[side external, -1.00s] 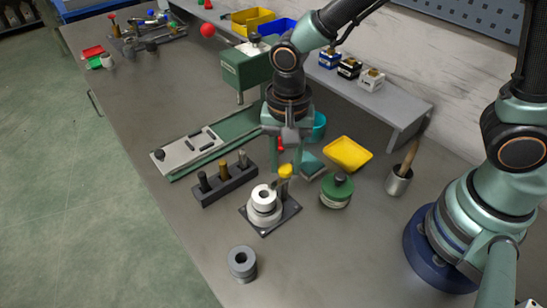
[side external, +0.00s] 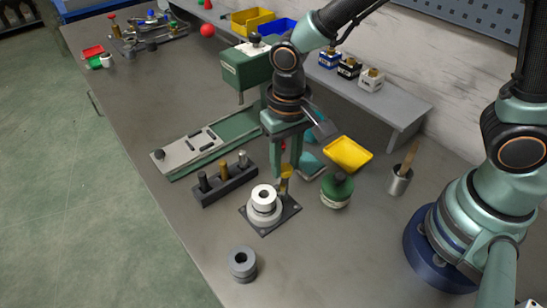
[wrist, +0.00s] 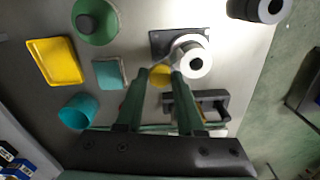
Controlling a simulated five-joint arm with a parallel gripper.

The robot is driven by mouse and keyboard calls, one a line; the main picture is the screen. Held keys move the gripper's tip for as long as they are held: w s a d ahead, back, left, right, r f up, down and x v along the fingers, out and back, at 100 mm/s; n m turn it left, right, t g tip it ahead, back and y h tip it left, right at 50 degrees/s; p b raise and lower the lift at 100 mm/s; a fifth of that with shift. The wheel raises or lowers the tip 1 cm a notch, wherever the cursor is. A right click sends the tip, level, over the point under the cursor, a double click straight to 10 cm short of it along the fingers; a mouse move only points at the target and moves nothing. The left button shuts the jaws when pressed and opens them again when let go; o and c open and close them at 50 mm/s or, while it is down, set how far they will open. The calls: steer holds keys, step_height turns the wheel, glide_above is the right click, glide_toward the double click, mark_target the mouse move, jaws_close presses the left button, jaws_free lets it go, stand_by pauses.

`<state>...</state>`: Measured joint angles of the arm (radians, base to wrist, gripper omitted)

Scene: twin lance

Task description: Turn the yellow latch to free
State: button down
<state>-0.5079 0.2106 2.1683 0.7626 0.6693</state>
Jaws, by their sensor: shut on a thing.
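The yellow latch (side external: 287,172) stands on a post at the back corner of a dark square base plate (side external: 287,212), beside a stacked white and grey ring part (side external: 264,200). My gripper (side external: 286,166) points down over the latch, its fingers partly covering it in the side view. In the wrist view the yellow latch (wrist: 160,76) sits between the two green fingertips of my gripper (wrist: 161,74), which are shut on it. The white ring part (wrist: 191,58) is right next to the right fingertip.
A green round knob part (side external: 337,190), a yellow tray (side external: 348,154) and a teal block (side external: 311,164) stand close on the right. A dark rack with several pegs (side external: 225,185) is on the left. A loose grey ring (side external: 243,264) lies in front, with bare bench around it.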

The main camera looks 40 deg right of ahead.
mark_target(286, 167)
steer(key=n, duration=0.5)
steer(key=shift+n, duration=0.3)
steer(key=n, duration=0.5)
stand_by(0.4)
steer(key=c, duration=0.5)
jaws_free()
step_height(286, 167, up, 12)
steer(key=shift+r, duration=0.1)
